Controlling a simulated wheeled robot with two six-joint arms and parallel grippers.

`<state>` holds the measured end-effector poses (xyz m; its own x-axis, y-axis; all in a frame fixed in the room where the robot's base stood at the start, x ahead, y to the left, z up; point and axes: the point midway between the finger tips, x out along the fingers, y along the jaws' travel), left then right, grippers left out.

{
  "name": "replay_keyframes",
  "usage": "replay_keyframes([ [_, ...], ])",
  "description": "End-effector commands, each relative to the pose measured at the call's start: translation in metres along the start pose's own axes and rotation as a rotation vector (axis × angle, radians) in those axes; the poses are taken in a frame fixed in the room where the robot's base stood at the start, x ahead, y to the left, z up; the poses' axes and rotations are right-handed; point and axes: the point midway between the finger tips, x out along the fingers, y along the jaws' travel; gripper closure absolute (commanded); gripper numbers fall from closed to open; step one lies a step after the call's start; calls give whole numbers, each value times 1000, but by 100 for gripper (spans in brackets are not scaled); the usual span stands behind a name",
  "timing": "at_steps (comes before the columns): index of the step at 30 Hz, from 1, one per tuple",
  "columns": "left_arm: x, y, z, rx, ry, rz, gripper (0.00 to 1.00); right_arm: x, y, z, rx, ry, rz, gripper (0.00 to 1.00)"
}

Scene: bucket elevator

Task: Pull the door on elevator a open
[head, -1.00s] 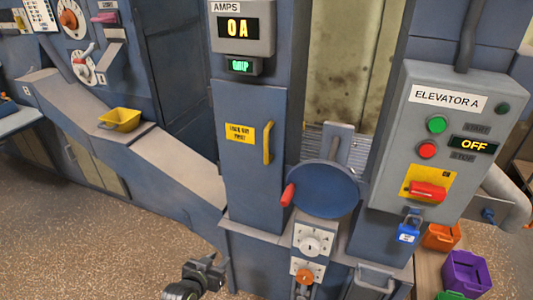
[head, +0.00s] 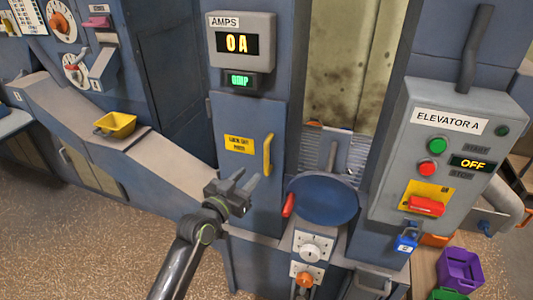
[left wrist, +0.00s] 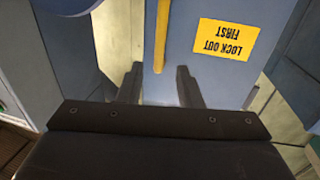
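The blue door (head: 235,185) of elevator A is shut. It carries a yellow "lock out first" sign (head: 239,145) and an upright yellow handle (head: 267,154). My left gripper (head: 245,180) is open and empty in front of the door, left of and below the handle in the head view. In the left wrist view, its two fingers (left wrist: 159,75) are apart, and the end of the yellow handle (left wrist: 162,30) lies ahead, in line with the gap between them. The sign (left wrist: 225,38) appears upside down there. The fingers are not around the handle. My right gripper is out of view.
The elevator A control box (head: 445,155) reads OFF, with a blue padlock (head: 405,241) hanging below its red switch (head: 426,206). A blue round wheel (head: 323,200) with a red knob juts out right of the door. A yellow bucket (head: 116,124) sits on the sloping chute.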

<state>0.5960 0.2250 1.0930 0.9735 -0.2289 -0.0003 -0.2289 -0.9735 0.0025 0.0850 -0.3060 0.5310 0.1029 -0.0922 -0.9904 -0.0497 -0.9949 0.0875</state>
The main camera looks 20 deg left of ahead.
Motion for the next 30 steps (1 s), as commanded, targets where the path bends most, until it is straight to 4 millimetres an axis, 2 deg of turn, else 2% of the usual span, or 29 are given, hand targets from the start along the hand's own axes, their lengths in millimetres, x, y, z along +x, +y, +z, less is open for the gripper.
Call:
replay_keyframes([
  [9,54,0,-2,-1,-1,0,68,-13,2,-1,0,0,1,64],
  [18,94,0,0,0,0,1,68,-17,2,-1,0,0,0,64],
  [24,107,0,0,0,0,0,68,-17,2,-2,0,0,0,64],
  [30,109,0,0,0,0,0,68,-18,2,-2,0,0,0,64],
])
